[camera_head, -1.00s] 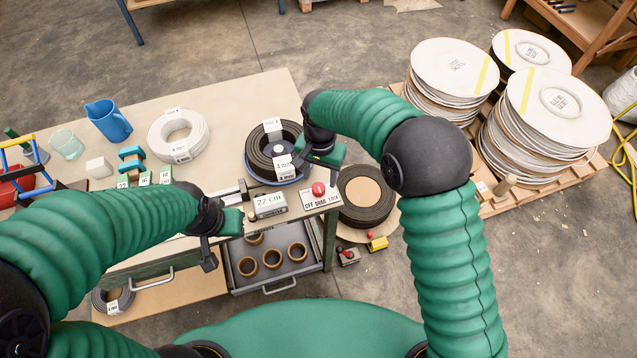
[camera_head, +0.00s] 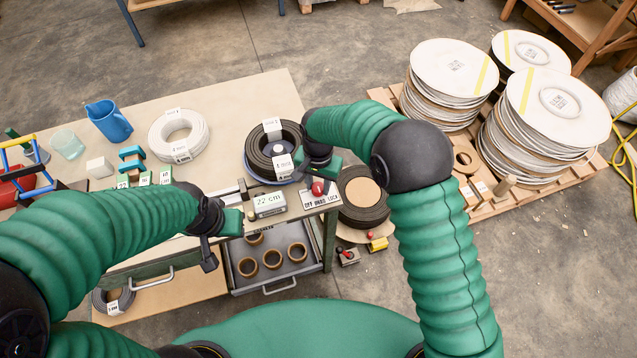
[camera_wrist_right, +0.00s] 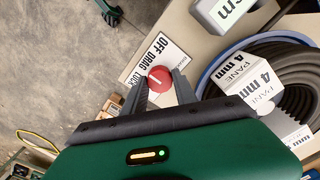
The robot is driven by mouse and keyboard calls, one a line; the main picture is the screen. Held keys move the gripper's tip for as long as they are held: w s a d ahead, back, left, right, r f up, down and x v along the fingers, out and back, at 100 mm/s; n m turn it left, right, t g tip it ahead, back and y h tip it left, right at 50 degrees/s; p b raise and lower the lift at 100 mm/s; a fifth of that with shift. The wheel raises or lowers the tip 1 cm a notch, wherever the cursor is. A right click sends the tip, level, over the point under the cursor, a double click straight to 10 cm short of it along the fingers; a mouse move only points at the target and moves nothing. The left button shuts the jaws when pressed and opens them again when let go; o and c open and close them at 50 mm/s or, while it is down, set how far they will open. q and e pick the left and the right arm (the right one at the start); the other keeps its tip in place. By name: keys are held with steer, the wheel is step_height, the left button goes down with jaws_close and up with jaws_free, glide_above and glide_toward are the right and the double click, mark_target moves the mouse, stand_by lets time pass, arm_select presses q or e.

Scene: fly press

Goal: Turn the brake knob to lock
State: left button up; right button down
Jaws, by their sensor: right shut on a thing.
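The red brake knob (camera_head: 318,188) sits on a white plate (camera_head: 322,198) lettered OFF, DRAG and LOCK, at the bench's front right corner. In the right wrist view the knob (camera_wrist_right: 160,79) has a white line on its top, and the plate (camera_wrist_right: 150,52) shows beside it. My right gripper (camera_head: 319,182) is at the knob. In the right wrist view its two fingers (camera_wrist_right: 161,88) are on either side of the knob, shut on it. My left gripper (camera_head: 218,240) is low at the bench's front edge, left of the length display; its jaws are unclear.
A display reading 22 cm (camera_head: 268,204) stands left of the knob plate. A dark cable coil (camera_head: 272,150) with white 4 mm labels lies behind it. A pale coil (camera_head: 177,134) and a blue jug (camera_head: 108,120) are farther left. Stacked reels (camera_head: 453,70) stand on a pallet at right.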

steer(key=shift+n, duration=0.4)
steer(key=shift+r+p, duration=0.1)
steer(key=shift+p, duration=0.25)
steer(key=n+p, duration=0.1)
steer(key=n, duration=0.2)
steer(key=n+p, duration=0.1)
steer(key=n, duration=0.4)
steer(key=shift+p, duration=0.4)
steer(key=shift+a, duration=0.1)
steer(key=c, duration=1)
jaws_free()
